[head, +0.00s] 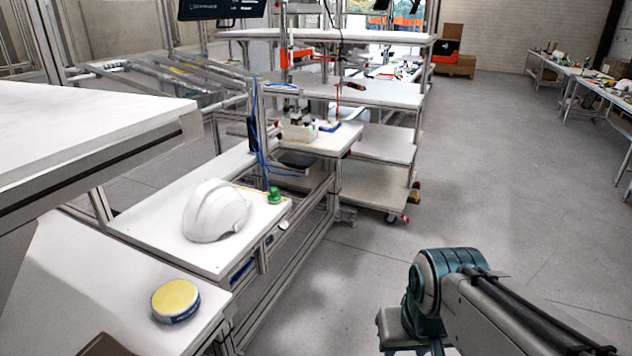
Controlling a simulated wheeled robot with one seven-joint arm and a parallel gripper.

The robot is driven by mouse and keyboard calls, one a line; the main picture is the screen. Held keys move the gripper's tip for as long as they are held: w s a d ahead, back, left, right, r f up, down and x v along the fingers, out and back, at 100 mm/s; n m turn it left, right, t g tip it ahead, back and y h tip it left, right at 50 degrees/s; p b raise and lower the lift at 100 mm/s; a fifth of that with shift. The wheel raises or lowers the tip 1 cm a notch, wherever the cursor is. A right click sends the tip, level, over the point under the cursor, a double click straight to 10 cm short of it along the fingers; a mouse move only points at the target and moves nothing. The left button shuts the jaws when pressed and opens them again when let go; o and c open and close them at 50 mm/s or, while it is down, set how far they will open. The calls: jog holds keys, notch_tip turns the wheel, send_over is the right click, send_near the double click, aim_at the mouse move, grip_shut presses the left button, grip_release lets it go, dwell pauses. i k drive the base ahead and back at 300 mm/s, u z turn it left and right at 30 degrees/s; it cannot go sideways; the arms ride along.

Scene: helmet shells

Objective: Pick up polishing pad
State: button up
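A round, flat thing (175,301) with a pale yellow top and a dark blue side with light marks lies on the white table at the lower left. It may be the polishing pad or a tin; I cannot tell for sure. A brown thing (106,346) is cut off by the bottom edge beside it, and I cannot tell what it is. A white helmet shell (216,211) sits on the white bench further back. My arm reaches in at the lower right, over the floor, well apart from these things. My gripper is not visible.
A small green object (274,195) stands near the bench edge beside the helmet. A raised white tabletop (80,125) juts in at the left. Metal-framed shelves (385,145) stand behind the bench. The grey floor (480,190) at the right is clear.

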aim_at(274, 198)
jog(key=z, duration=0.6)
jog(key=i, duration=2.85)
jog(key=u, duration=1.55)
jog(key=i, duration=0.8)
jog(key=u, duration=0.75)
